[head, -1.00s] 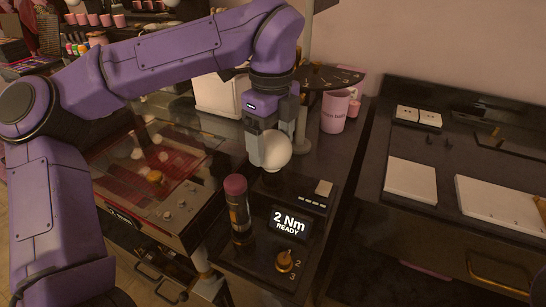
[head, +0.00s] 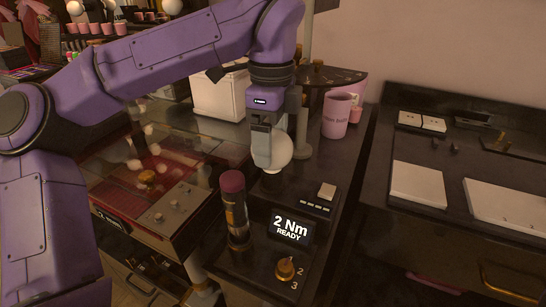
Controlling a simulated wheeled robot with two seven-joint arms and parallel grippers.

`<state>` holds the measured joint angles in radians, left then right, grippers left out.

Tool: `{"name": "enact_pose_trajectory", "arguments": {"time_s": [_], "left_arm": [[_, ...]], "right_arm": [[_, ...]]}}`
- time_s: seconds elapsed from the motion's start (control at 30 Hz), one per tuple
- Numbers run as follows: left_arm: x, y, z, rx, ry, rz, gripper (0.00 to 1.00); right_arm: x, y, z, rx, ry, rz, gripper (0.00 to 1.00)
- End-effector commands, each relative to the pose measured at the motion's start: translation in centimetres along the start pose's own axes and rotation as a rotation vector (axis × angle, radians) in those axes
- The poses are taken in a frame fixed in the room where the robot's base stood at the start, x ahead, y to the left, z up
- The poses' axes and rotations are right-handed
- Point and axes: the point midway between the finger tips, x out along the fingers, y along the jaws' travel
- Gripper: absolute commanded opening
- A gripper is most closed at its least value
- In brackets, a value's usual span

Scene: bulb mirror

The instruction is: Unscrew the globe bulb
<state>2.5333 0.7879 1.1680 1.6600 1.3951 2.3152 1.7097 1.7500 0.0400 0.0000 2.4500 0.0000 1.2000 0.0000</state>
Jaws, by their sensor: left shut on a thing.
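The white globe bulb (head: 281,151) stands above a small dark base on the dark bench, in the middle of the head view. My left gripper (head: 268,150) reaches down from above and is shut on the bulb, with one finger in front of its left side. The bulb's lower end is close to the base; whether it sits in a socket there is hard to tell. My right gripper is not in view.
A display (head: 291,228) reading "2 Nm READY" stands in front, with a brass knob (head: 286,268) below it. A pink-topped cylinder (head: 235,208) stands left of the bulb. A pink mug (head: 337,115) is behind right. White panels (head: 418,188) lie on the right counter.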

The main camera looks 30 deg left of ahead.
Motion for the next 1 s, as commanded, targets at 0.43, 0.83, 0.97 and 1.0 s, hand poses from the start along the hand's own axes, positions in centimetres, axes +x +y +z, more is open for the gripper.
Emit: {"name": "enact_pose_trajectory", "arguments": {"time_s": [0.43,0.83,0.97,1.0], "left_arm": [[-0.1,0.0,0.0,0.002,0.0,0.001,0.9],[-3.1,0.0,0.0,0.002,-0.001,0.0,0.9],[-3.0,0.0,0.0,0.002,0.0,0.001,0.9],[-3.0,0.0,0.0,0.002,0.0,0.001,0.9]], "right_arm": [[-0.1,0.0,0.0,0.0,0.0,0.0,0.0],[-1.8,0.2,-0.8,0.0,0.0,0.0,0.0],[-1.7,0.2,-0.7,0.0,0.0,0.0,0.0],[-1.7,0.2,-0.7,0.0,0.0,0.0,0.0]]}}
